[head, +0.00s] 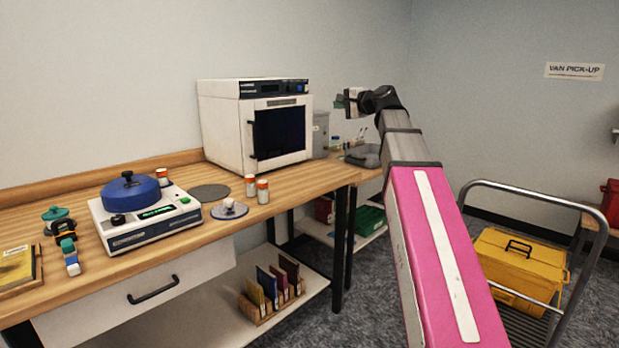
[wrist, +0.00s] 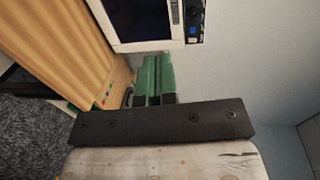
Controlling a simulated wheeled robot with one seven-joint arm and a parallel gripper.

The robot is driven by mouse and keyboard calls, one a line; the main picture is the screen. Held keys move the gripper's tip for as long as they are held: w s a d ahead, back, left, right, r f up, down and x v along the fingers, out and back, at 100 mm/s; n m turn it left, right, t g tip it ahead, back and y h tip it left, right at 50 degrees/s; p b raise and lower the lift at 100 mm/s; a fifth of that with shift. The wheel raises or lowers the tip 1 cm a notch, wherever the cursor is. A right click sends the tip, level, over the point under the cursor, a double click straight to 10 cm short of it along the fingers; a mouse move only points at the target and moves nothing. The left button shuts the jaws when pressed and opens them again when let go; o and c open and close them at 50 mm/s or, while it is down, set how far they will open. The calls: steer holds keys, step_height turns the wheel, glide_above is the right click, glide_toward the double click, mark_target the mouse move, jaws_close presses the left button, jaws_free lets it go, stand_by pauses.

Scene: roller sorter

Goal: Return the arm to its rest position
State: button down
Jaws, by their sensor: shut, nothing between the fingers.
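My arm stretches up from the lower right of the head view, with a pink link and a grey link. My gripper (head: 346,103) is at its far end, raised above the right end of the bench and pointing left, beside the white oven. In the wrist view the green-tipped fingers of my gripper (wrist: 153,75) lie close together and nothing shows between them. The fingertips seem apart from the oven and the bench.
The white oven (head: 222,128) stands left of my gripper on the wooden bench (head: 225,222). A trolley (head: 520,315) carries a yellow case (head: 515,268) at right. The air above the arm is clear.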

steer(key=s+d+f+n+g+h, duration=0.1)
steer(key=s+f+n+g+h, duration=0.15)
steer(key=f, duration=1.45)
steer(key=s+d+f+n+g+h, duration=0.1)
steer(key=s+f+g+h, duration=0.2)
steer(key=f, duration=1.5)
steer(key=s+d+f+n+g+h, duration=0.2)
steer(key=s+d+f+g+h, duration=0.1)
steer(key=s+f, duration=0.6)
steer(key=s+d+f+n+g+h, duration=0.3)
steer(key=s+f, duration=0.7)
steer(key=f, duration=0.7)
steer(key=shift+d+f, duration=0.25)
steer(key=shift+d, duration=0.15)
steer(key=shift+n, duration=0.25)
